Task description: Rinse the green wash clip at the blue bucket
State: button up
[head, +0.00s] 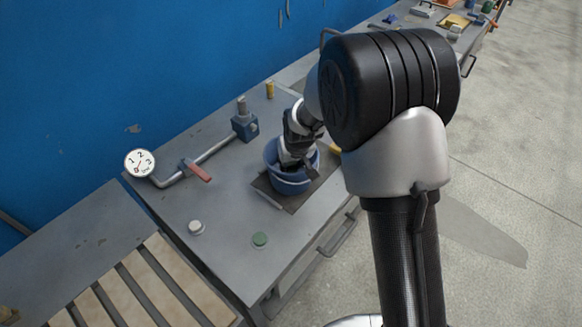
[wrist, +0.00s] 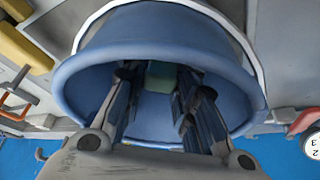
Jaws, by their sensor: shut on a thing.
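My gripper (head: 297,163) reaches down into the bucket's mouth. In the wrist view the bucket (wrist: 77,75) fills the middle, and both fingers of my gripper (wrist: 160,80) point into it. Between the fingertips is a green thing (wrist: 160,74), which looks like the green wash clip; the fingers are shut on it. Its lower part is hidden, and I cannot tell whether it touches the bucket's bottom.
A pipe with a red lever (head: 197,171) and a round dial (head: 140,162) is left of the bucket. A white button (head: 195,227) and a green button (head: 260,239) sit at the front. A yellow cylinder (head: 270,89) stands behind. The bench front left is mostly clear.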

jog(key=shift+r, duration=0.1)
notch_tip(320, 180, up, 14)
jog(key=p, duration=0.9)
dwell(0.7)
jog(key=shift+r, duration=0.15)
dwell(1.9)
notch_tip(320, 180, up, 4)
jog(key=p, duration=0.3)
dwell(0.6)
